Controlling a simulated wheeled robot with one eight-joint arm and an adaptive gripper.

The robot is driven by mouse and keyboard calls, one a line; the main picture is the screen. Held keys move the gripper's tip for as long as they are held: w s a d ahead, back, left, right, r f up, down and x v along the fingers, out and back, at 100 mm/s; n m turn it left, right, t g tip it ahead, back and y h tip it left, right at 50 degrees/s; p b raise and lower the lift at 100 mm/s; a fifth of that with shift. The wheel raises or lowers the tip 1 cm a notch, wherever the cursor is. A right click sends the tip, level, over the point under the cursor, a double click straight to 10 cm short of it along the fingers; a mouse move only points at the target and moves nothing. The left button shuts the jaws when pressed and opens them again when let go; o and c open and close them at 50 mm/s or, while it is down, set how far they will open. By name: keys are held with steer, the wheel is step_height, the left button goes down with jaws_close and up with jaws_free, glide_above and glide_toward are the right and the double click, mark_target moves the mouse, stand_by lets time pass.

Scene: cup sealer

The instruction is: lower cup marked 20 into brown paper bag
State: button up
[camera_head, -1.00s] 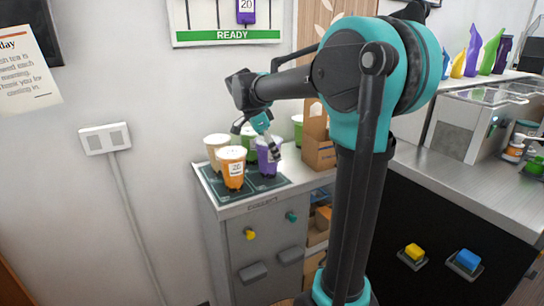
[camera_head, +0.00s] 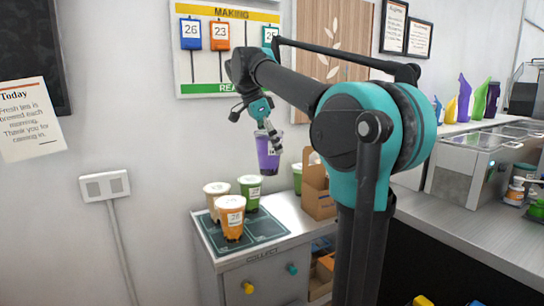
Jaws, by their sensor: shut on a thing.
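The purple cup (camera_head: 266,160) has a white label whose number is too small to read clearly. My gripper (camera_head: 268,135) is shut on its upper part and holds it upright, in the air above the counter. The brown paper bag (camera_head: 319,203) stands on the counter to the right of and below the cup. It has a tall handle part, and its inside is not clearly visible.
An orange cup (camera_head: 231,218), a pale-tan cup (camera_head: 214,192) and a green cup (camera_head: 250,190) stand on the dark mat (camera_head: 262,230). Another green cup (camera_head: 297,179) stands at the back beside the bag. The board (camera_head: 230,60) hangs on the wall behind.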

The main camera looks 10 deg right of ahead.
steer(key=w+d+r, duration=0.3)
steer(key=d+r, duration=0.2)
steer(key=d, duration=0.5)
steer(key=w+d+r, duration=0.4)
steer(key=d+r, duration=0.1)
steer(key=d, duration=0.6)
steer(key=shift+w, duration=0.15)
steer(key=shift+d, duration=0.1)
steer(key=shift+d, duration=0.25)
steer(key=shift+f, duration=0.15)
step_height(320, 180, down, 25)
steer(key=shift+r, duration=0.2)
stand_by(4.7)
